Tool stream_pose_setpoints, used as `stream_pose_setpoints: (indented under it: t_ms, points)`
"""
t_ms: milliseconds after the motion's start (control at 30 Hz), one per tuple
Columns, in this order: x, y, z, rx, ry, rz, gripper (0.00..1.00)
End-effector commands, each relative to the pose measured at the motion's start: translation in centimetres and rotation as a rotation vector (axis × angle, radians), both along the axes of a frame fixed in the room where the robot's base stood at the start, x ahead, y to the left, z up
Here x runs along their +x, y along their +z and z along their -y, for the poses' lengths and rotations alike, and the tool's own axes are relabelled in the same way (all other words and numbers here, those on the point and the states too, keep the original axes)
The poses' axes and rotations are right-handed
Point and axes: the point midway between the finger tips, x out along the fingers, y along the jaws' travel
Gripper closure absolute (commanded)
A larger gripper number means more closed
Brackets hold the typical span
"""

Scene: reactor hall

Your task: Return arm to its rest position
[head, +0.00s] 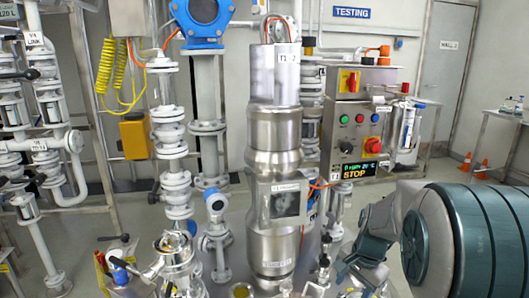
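My arm comes in from the lower right, its large grey and teal link close to the camera. My gripper (362,272) is at the arm's far end, low in the picture, to the right of the tall steel vessel (273,150). It is small and partly hidden by my own arm, so I cannot tell whether its fingers are open or shut. I see nothing clearly held in it. The gap between it and the fittings at the vessel's foot cannot be judged.
A control box (359,125) with buttons and a display reading STOP stands behind the gripper. White pipes with valves (172,150) stand left of the vessel. Orange cones (483,168) and a side table (505,116) are at the far right. Open floor lies before the grey door (447,65).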

Motion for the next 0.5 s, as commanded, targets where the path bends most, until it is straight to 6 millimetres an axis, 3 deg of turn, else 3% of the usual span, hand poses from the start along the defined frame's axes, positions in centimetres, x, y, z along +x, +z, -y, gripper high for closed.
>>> stream_pose_setpoints:
  t_ms: [33, 200, 400, 500]
  points:
    - [-1.3, 3.0, -0.9, -0.006, 0.068, 0.022, 0.45]
    - [-5.9, 8.4, -3.3, -0.049, 0.316, 0.076, 0.45]
    - [-11.5, 13.4, -5.4, -0.132, 0.601, 0.132, 0.45]
    - [-13.9, 15.0, -6.1, -0.177, 0.721, 0.15, 0.45]
